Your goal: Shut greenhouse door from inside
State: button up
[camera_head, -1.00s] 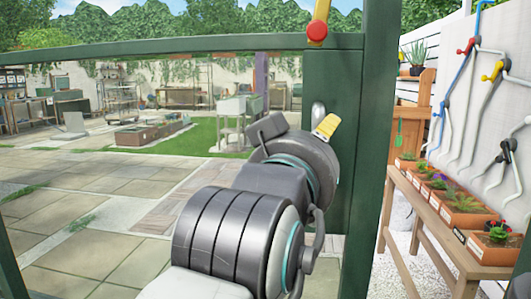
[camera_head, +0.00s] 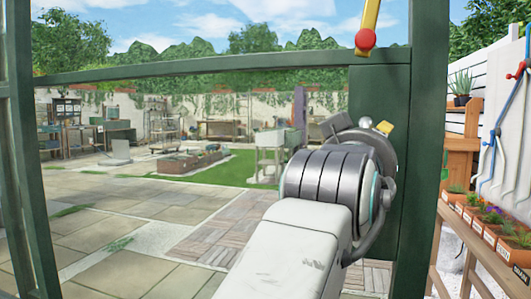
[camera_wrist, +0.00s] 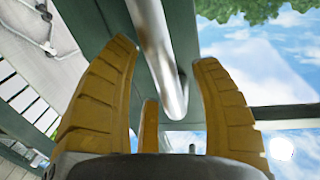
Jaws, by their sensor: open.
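The green greenhouse door frame (camera_head: 424,150) crosses the head view, with a top rail and a wide lock panel on the right. A silver bar handle (camera_wrist: 158,50) stands out from the green frame in the wrist view. My gripper (camera_wrist: 163,56) is open, with yellow fingers on either side of the handle and a third finger below. The handle's lower end lies between the fingers; I cannot tell whether they touch it. In the head view my arm hides most of the handle and gripper; only a yellow fingertip (camera_head: 385,128) shows.
A yellow bar with a red knob (camera_head: 365,39) hangs above the lock panel. A green post (camera_head: 22,150) stands at the left. On the right is a wooden bench (camera_head: 480,252) with potted plants. Open paving (camera_head: 130,215) lies beyond the frame.

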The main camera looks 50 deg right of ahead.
jog(key=shift+c, duration=0.4)
grip_shut()
